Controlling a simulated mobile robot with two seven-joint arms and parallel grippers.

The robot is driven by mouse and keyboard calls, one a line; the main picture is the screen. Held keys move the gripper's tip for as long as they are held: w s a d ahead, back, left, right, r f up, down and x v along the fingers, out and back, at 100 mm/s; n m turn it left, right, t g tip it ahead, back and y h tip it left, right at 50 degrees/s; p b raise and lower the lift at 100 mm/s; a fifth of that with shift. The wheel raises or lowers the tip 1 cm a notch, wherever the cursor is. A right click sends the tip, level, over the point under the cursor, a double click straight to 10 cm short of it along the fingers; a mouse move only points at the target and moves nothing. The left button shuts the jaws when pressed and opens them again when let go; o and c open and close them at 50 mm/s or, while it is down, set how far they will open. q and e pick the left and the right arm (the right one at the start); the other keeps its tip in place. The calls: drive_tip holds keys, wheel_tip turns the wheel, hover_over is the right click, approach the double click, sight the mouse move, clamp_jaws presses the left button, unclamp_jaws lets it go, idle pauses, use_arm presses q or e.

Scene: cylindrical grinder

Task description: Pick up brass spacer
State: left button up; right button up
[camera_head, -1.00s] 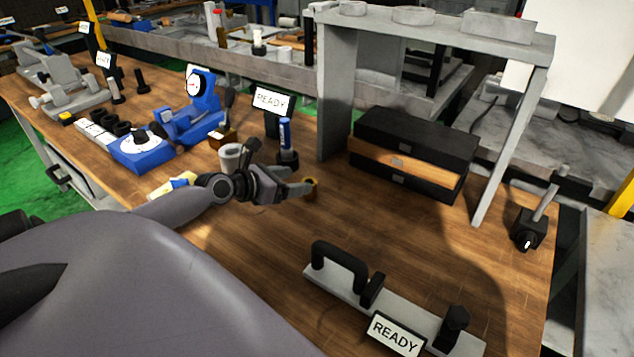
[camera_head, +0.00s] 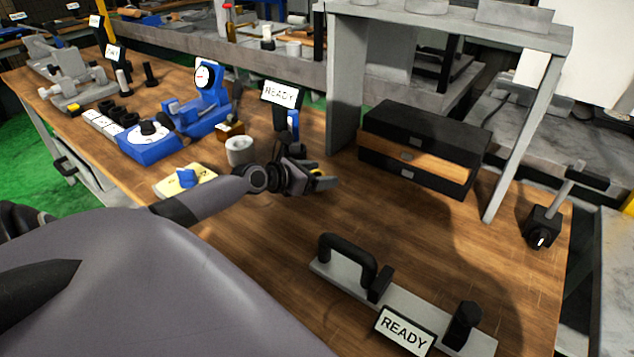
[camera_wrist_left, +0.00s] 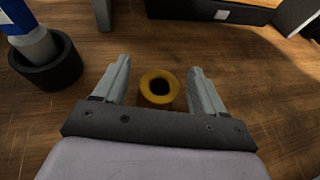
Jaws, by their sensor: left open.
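The brass spacer (camera_wrist_left: 159,99) is a short yellow ring with a dark hole, standing on the wooden table in the left wrist view. My left gripper (camera_wrist_left: 157,82) is open, with one finger on each side of the spacer and a gap to each. In the head view my left gripper (camera_head: 322,182) is low over the table's middle, and a small yellow bit of the spacer (camera_head: 318,173) shows at its fingers. The rest of the spacer is hidden there by the gripper. My right gripper is not in view.
A dark round holder (camera_wrist_left: 50,64) with a blue and white item stands close to the left finger. A grey cup (camera_head: 240,151) is left of the gripper. A black drawer box (camera_head: 420,148) stands behind right. A fixture plate (camera_head: 415,305) lies in front; bare wood surrounds it.

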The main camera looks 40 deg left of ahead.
use_arm(q)
drive_tip(key=c, duration=1.3)
drive_tip(key=shift+o, duration=0.2)
drive_tip(key=shift+r, duration=0.1)
